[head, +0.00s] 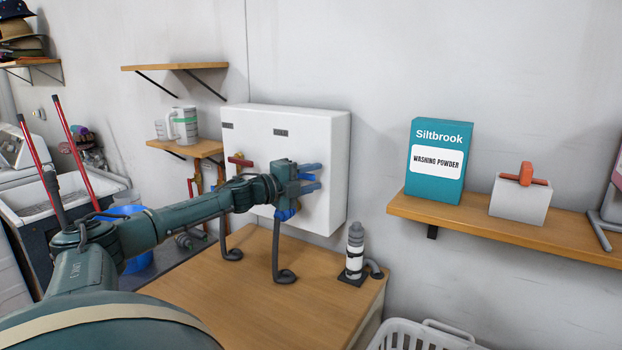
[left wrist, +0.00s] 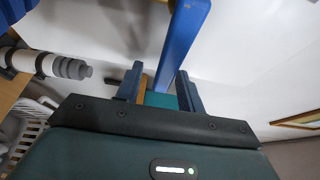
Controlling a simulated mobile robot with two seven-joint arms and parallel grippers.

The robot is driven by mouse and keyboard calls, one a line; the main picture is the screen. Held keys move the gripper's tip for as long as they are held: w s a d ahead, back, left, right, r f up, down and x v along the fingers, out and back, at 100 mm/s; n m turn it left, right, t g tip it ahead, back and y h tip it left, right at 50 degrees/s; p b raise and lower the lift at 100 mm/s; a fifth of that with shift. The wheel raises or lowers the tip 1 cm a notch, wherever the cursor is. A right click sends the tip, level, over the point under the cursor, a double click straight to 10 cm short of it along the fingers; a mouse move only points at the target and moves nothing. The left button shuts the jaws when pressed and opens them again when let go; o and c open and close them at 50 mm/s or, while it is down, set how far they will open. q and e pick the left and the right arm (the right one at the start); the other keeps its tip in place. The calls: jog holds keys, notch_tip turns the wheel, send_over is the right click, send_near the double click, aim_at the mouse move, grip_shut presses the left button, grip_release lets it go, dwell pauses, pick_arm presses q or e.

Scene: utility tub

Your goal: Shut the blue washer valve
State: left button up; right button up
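The blue washer valve (head: 285,214) is on the front of a white wall box, mostly hidden behind my left gripper (head: 316,176) in the head view. In the left wrist view, its long blue handle (left wrist: 182,35) comes down from the top edge and runs between the two dark blue fingers of my left gripper (left wrist: 160,84). The fingers stand apart, with a gap beside the handle, so they are around it and not closed on it. The valve's body is largely hidden. My right gripper is in neither view.
The white box (head: 335,150) also carries a red-handled valve (head: 240,160) to the left. Grey hoses (head: 276,250) hang over the wooden top (head: 210,285). A grey-and-white cylinder (head: 355,252) stands right of them. A shelf (head: 470,225) holds washing powder (head: 437,160).

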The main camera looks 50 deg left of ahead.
aim_at(309, 177)
pick_arm(q)
jog(key=shift+s, duration=0.2)
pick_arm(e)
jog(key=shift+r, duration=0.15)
